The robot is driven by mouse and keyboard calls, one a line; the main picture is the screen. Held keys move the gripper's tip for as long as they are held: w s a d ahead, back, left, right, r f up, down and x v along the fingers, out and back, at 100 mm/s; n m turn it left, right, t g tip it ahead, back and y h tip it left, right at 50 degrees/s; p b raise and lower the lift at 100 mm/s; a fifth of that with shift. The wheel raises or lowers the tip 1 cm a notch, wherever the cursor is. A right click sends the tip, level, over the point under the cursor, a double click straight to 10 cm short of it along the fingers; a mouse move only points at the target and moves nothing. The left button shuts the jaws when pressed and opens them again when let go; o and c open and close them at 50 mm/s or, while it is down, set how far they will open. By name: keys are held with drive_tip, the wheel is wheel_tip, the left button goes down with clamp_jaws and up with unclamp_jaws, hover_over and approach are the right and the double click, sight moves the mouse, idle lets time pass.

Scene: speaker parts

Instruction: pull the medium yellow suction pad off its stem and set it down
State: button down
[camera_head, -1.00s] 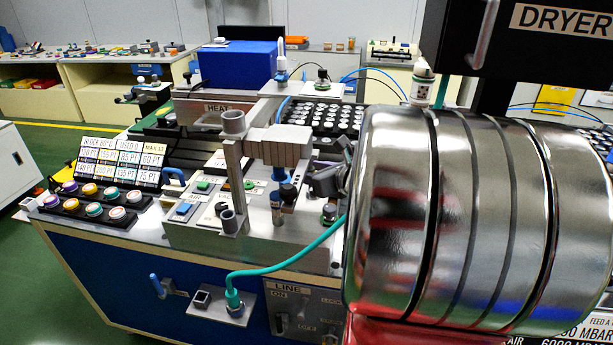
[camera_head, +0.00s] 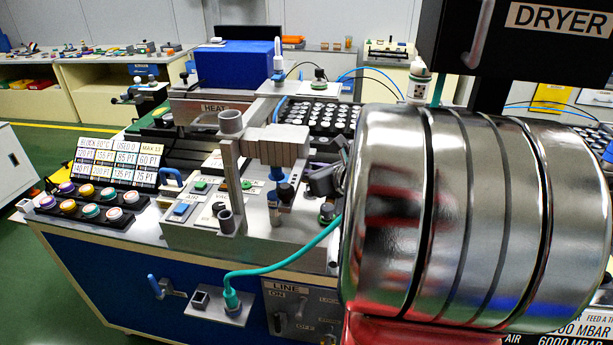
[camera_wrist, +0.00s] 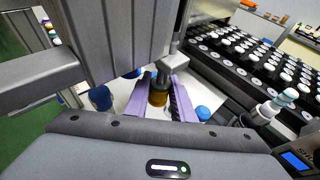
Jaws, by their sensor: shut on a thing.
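A metal stem with a blue top (camera_head: 277,180) stands under the stand's arm.
A black rack with several white caps (camera_wrist: 262,70) lies at the right in the wrist view. A blue cap (camera_wrist: 203,113) and a blue cylinder (camera_wrist: 101,97) sit near the jaws. The control panel (camera_head: 195,205) and several coloured pads (camera_head: 90,200) are at the left.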

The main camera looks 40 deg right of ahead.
drive_tip(key=shift+f, duration=1.45)
drive_tip(key=s+a, duration=0.1)
drive_tip(key=s, duration=0.7)
idle(1.4)
idle(0.4)
